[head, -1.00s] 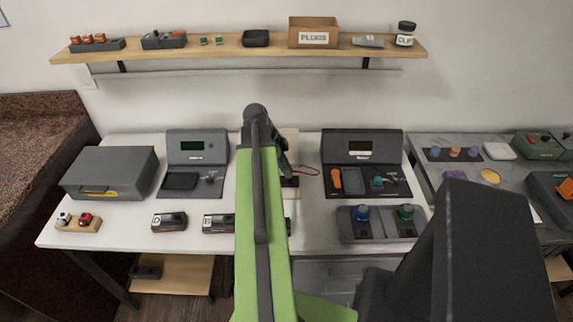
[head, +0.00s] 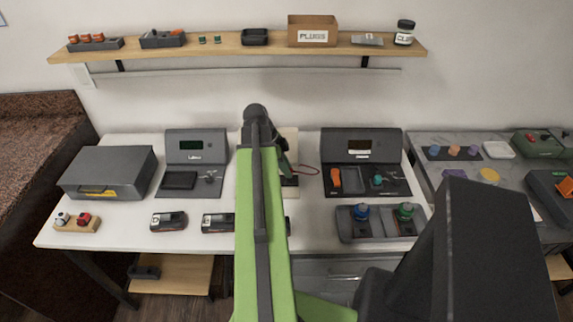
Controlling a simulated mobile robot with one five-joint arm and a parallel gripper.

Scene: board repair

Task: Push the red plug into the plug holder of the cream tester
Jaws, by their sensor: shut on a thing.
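The cream tester (head: 291,137) stands at the back of the white table, mostly hidden behind my green arm. Only its cream upper right part and a dark patch lower down show. A thin red cord (head: 307,169) loops out to the right of it. My gripper (head: 288,178) is down at the tester's front, largely covered by my arm, with only a small dark part showing. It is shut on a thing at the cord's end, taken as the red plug. The plug itself and the plug holder are hidden, so I cannot tell whether they touch.
Dark testers stand left (head: 197,147) and right (head: 361,146) of the cream one. A grey tray (head: 376,230) with a blue and a green knob lies front right. A grey box (head: 108,172) stands far left. A shelf (head: 215,49) runs above.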

